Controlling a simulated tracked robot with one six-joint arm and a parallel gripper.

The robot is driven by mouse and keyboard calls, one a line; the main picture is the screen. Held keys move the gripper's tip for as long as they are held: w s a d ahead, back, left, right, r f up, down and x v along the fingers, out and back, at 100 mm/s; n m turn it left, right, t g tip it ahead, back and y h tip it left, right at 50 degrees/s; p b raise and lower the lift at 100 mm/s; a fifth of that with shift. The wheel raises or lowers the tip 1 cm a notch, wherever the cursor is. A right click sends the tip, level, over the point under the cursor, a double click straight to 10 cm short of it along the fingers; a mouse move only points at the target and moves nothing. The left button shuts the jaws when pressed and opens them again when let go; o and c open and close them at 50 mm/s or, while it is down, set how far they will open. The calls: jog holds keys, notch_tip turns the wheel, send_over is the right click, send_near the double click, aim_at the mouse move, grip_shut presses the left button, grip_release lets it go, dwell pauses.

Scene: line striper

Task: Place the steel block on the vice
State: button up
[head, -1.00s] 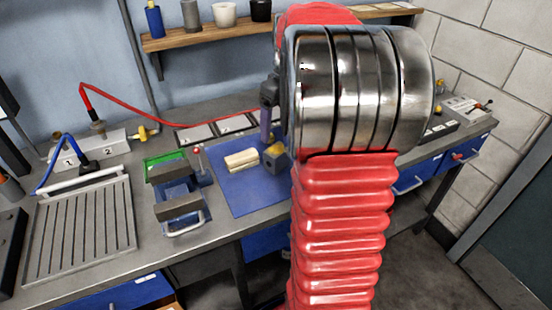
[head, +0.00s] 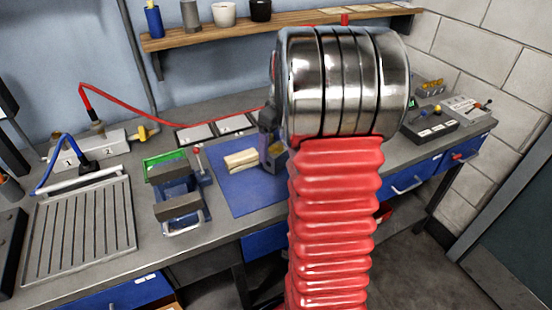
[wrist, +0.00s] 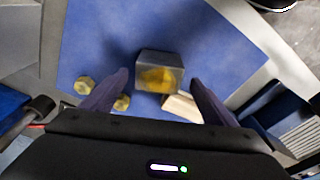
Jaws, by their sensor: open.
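The steel block is a grey block with a yellow patch on its face. It sits on the blue mat in the wrist view (wrist: 160,72), and is partly hidden by my gripper in the head view (head: 279,161). My gripper (wrist: 160,80) is open, with one dark finger on each side of the block in the wrist view. I cannot tell whether the fingers touch it. In the head view my gripper (head: 268,150) is at the block, partly hidden by my arm. The blue vice (head: 180,188) with two grey jaws, a gap between them, stands left of the mat.
A pale wooden block (head: 240,160) lies on the mat (head: 245,197) close to the steel block. Two brass-coloured nuts (wrist: 83,85) lie on the mat near one finger. A green tray (head: 163,160) sits behind the vice, and a slatted grey plate (head: 80,230) lies left of it.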

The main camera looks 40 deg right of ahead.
aim_at(277, 150)
jog(key=shift+w+d+f, duration=0.15)
jog(key=shift+f, duration=2.4)
jog(key=shift+c, duration=0.3)
jog(key=c, duration=1.7)
jog(key=shift+r, duration=5.05)
